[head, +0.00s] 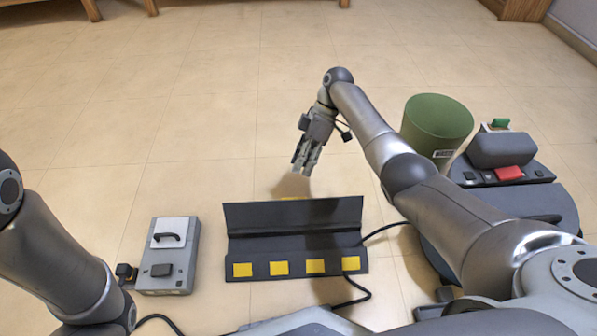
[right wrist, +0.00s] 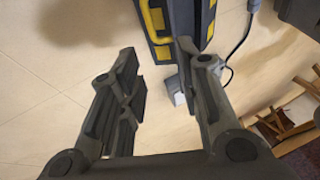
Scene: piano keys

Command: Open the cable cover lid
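The black cable cover (head: 295,240) lies on the floor in the middle of the head view, with a row of yellow patches along its near edge. Its long black lid panel (head: 293,214) stands raised along the far side, and the channel in front of it shows. My right gripper (head: 303,170) is beyond the lid in the head view, apart from it and pointing down. In the right wrist view its fingers (right wrist: 160,85) are wide apart with nothing between them. A dark, yellow-edged part of the cover (right wrist: 180,30) shows at the top there. My left gripper is out of view.
A grey box (head: 168,255) with a black handle stands left of the cover. A dark cable (head: 383,230) runs from the cover's right end. A green cylinder (head: 437,125) stands at the right.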

